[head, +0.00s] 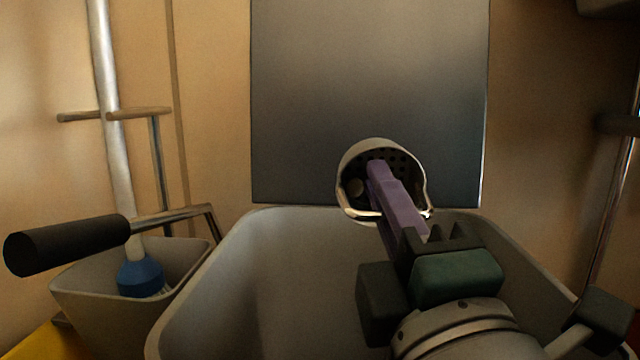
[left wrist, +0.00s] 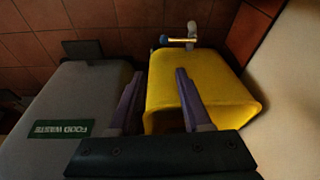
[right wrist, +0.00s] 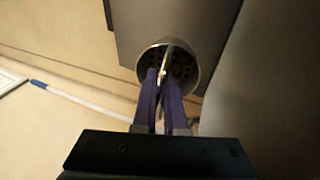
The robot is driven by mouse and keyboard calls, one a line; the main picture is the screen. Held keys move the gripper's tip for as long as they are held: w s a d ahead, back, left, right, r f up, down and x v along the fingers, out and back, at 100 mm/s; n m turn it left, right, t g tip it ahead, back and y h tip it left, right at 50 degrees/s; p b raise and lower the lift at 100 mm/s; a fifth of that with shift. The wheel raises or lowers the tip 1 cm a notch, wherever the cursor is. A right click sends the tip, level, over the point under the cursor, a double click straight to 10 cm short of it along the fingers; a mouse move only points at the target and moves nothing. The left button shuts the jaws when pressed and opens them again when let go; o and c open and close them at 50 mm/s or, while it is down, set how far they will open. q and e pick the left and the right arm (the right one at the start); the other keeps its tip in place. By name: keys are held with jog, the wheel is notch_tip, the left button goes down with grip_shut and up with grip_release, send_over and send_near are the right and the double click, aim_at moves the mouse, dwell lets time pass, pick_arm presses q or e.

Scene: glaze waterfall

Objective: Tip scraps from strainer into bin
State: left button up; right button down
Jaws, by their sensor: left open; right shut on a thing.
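The strainer (head: 382,150) is a pale metal cup with dark holes inside, held above the far rim of the grey bin (head: 250,275). It is tilted, with its open side towards the head camera. My right gripper (head: 376,168) is shut on the strainer; the right wrist view shows the strainer (right wrist: 144,62) with a bar between the purple fingers. My left gripper (left wrist: 155,80) is open and empty. In the left wrist view the grey bin (left wrist: 85,90) carries a green FOOD WASTE label.
A yellow bucket (left wrist: 205,85) stands right of the bin in the left wrist view. A smaller grey container (head: 85,295) with a blue-ended pole stands left in the head view, near a black handle (head: 65,245). A dark panel (head: 365,80) is on the wall behind.

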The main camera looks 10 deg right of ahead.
jog(key=shift+r, duration=0.1)
dwell(0.3)
dwell(0.7)
notch_tip(320, 180, up, 3)
jog(key=p, duration=0.3)
notch_tip(320, 180, down, 3)
jog(key=shift+b, duration=1.25)
